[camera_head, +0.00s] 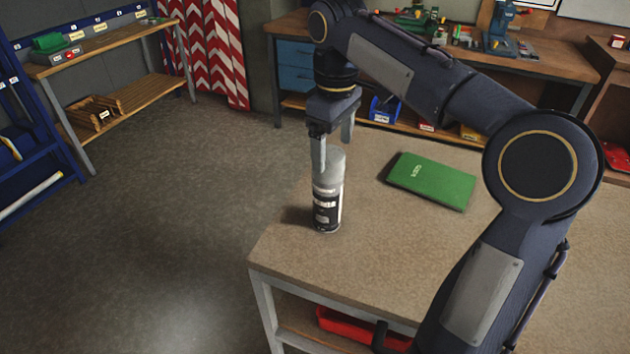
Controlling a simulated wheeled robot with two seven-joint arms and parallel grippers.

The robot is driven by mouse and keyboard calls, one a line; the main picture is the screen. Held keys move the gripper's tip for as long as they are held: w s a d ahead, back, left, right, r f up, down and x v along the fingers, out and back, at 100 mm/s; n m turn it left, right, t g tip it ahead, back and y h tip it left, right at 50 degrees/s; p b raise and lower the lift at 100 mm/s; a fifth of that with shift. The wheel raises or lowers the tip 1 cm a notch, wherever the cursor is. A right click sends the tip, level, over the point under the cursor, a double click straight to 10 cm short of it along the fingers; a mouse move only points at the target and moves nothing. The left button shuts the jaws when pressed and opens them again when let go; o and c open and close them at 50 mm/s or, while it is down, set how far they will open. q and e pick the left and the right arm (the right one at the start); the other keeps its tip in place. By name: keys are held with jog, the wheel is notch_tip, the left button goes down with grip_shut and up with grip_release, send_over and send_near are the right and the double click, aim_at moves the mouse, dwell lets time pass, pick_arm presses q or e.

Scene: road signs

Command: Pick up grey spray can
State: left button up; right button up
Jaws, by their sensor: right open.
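The grey spray can (328,198) stands upright near the left edge of the table (300,259). It has a grey top and a dark label with pale lettering. My right gripper (333,150) points down over the can from above. Its fingers are apart, one in front of the can's upper left side and the other at the upper right, further back. The gripper is open, and I cannot tell whether a finger touches the can. My left gripper is not in view.
A green book (431,181) lies on the table to the right of the can. A red tray (350,327) sits on the shelf below the tabletop. A workbench (540,66) with tools stands behind. The floor to the left is clear.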

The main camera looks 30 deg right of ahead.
aim_at(328, 191)
jog(key=shift+w+f, duration=0.15)
jog(key=shift+f, duration=0.25)
jog(key=shift+w+f, duration=0.2)
jog(key=shift+f, duration=1.55)
jog(key=shift+w+f, duration=0.2)
jog(key=shift+f, duration=1.55)
jog(key=c, duration=1.4)
jog(key=shift+o, duration=0.2)
jog(key=shift+r, duration=0.15)
